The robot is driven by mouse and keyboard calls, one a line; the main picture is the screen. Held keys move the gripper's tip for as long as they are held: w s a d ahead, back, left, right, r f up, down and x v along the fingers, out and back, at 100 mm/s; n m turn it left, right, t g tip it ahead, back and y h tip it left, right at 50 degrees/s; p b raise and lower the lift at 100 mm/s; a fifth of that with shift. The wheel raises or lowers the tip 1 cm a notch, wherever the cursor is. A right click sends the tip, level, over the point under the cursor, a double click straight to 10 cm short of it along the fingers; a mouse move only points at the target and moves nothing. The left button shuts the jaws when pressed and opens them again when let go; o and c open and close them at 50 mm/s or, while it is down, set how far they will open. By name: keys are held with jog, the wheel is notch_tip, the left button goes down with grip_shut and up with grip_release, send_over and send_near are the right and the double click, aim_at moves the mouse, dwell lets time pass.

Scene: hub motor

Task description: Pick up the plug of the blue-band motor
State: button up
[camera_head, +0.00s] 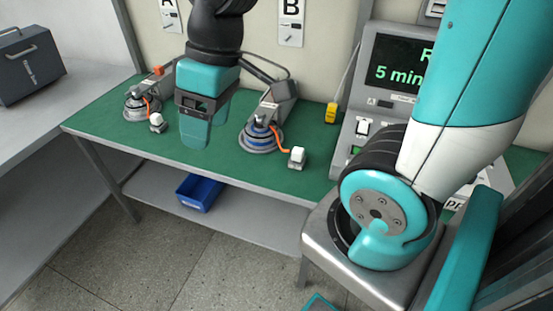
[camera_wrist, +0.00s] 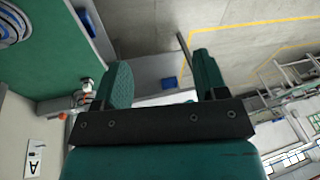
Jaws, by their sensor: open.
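The blue-band motor (camera_head: 258,136) sits on the green table below the B sign. An orange cable runs from it to its white plug (camera_head: 297,157), which stands on the table to its right. My gripper (camera_head: 208,125) is open and empty, left of the blue-band motor and above the table. In the wrist view the open fingers (camera_wrist: 160,65) have nothing between them. A round motor with blue rings (camera_wrist: 22,22) shows at the upper left there. The plug of the blue-band motor cannot be made out in that view.
Another motor (camera_head: 136,108) with a white plug (camera_head: 157,123) stands at the table's left. A yellow connector (camera_head: 331,114) hangs by the test console (camera_head: 360,130). A blue bin (camera_head: 199,192) lies on the lower shelf. The table's front middle (camera_head: 235,170) is clear.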

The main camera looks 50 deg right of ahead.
jog(key=w+d+f+m+h+b, duration=0.1)
jog(key=w+d+f+b, duration=0.1)
jog(key=w+d+f, duration=0.35)
jog(key=w+d+f+h+b, duration=0.1)
jog(key=w+d+f, duration=0.15)
jog(key=d, duration=0.65)
jog(key=h+b, duration=0.1)
jog(key=b, duration=0.2)
send_over(296, 150)
notch_tip(296, 150, down, 8)
jog(key=shift+m+g, duration=0.4)
jog(key=f, duration=1.1)
jog(key=shift+d+f+p, duration=0.1)
jog(key=shift+d+p, duration=0.1)
jog(key=shift+p, duration=0.15)
jog(key=shift+a+f+p, duration=0.1)
jog(key=shift+f+p, duration=0.5)
jog(key=shift+f, duration=2.55)
jog(key=shift+c, duration=0.2)
jog(key=c, duration=1.1)
